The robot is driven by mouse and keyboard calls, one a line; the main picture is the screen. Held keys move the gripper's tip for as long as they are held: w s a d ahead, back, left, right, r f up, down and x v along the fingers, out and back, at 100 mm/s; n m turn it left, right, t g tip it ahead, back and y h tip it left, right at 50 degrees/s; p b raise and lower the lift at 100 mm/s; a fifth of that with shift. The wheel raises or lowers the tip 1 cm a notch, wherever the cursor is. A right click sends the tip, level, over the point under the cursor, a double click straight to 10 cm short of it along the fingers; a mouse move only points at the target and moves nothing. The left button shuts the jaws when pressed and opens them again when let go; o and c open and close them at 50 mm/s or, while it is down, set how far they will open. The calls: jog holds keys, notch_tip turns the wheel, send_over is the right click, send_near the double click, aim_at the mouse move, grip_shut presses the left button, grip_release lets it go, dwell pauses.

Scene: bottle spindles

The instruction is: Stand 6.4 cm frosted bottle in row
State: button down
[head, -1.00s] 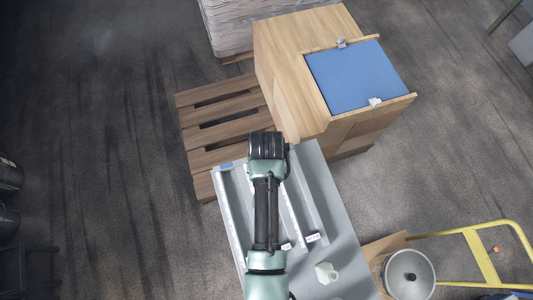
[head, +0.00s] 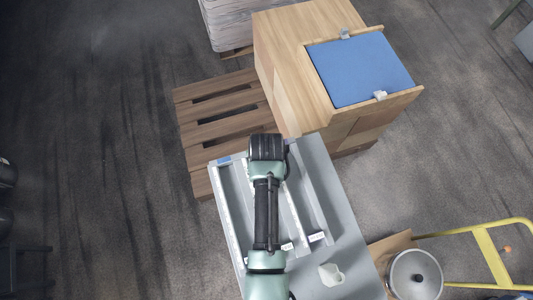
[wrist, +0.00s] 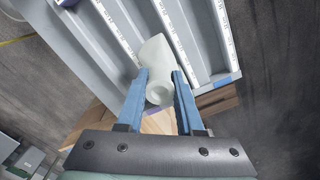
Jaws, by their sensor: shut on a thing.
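My gripper (wrist: 161,74) has two blue fingers, shut on a pale frosted bottle (wrist: 156,52) in the wrist view. The bottle lies between the fingers, with its round end toward the camera and its body pointing up the picture over the grey channelled tray (wrist: 197,45). I cannot tell whether it touches the tray. In the head view my wrist (head: 267,147) covers the far end of the tray (head: 312,200), and the fingers and held bottle are hidden. A second pale object, bottle-like (head: 331,274), is on the grey surface right of my arm.
White ruler strips (wrist: 165,18) divide the tray's channels. White labels (head: 317,237) are at their near ends, and a blue tag (head: 224,161) is at the far left corner. A wooden cabinet (head: 285,60) with a blue top and a pallet (head: 215,110) stand beyond. A lidded pot (head: 415,275) is right.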

jog(key=shift+f+b, duration=2.15)
jog(key=shift+f, duration=0.4)
jog(key=shift+w+a+b, duration=0.2)
jog(key=shift+w+b, duration=0.05)
jog(key=shift+w, duration=0.35)
jog(key=shift+w+a+b, duration=0.2)
jog(key=shift+w, duration=0.4)
jog(key=shift+f, duration=0.1)
jog(key=shift+c, duration=2.3)
grip_release()
jog(key=shift+r+p, duration=4)
jog(key=shift+p, duration=0.15)
